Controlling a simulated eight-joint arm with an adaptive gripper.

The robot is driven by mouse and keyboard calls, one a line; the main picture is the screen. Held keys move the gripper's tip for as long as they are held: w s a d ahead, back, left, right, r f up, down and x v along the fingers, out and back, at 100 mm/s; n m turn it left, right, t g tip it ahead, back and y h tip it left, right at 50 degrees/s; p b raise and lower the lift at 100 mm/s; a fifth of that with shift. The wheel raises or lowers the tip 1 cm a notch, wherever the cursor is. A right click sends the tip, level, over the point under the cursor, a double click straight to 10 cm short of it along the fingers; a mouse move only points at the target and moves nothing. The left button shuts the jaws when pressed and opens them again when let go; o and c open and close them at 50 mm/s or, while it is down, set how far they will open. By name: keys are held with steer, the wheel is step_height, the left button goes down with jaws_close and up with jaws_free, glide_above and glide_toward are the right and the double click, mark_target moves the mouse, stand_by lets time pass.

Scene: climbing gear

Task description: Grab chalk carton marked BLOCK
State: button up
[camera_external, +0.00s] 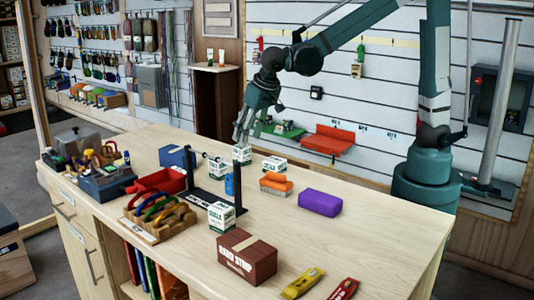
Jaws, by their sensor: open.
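Several small white-and-green cartons stand on the wooden workbench (350,234). One carton (242,155) is at the back, directly below my gripper (240,141). Another carton (218,169) stands just left of it, partly behind a black frame. A third carton (274,165) stands to the right, by an orange brush. The nearest carton (221,217) is at the front, beside the black frame's foot. Their lettering is too small to tell which one reads BLOCK. My gripper points down, open, with its fingertips at the top of the back carton; I cannot tell whether they touch it.
The black frame (213,199) with uprights stands among the cartons. An orange brush (275,184), a purple block (319,203) and a brown box (247,257) lie to the right and front. A red tray (158,183) and a wooden rack (160,219) crowd the left.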

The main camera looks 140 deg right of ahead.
mark_target(246, 148)
steer(key=shift+s+d+f+m, duration=0.15)
steer(key=shift+d+f, duration=0.05)
steer(key=shift+d, duration=0.2)
steer(key=shift+s+d+f+m, duration=0.15)
steer(key=shift+d, duration=0.2)
steer(key=shift+f, duration=0.1)
steer(key=shift+b+x, duration=0.35)
steer(key=shift+x, duration=0.85)
steer(key=shift+d+f, duration=0.1)
steer(key=shift+b+x, duration=0.9)
steer(key=shift+x, duration=1.55)
steer(key=shift+s+d, duration=0.15)
steer(key=c, duration=1)
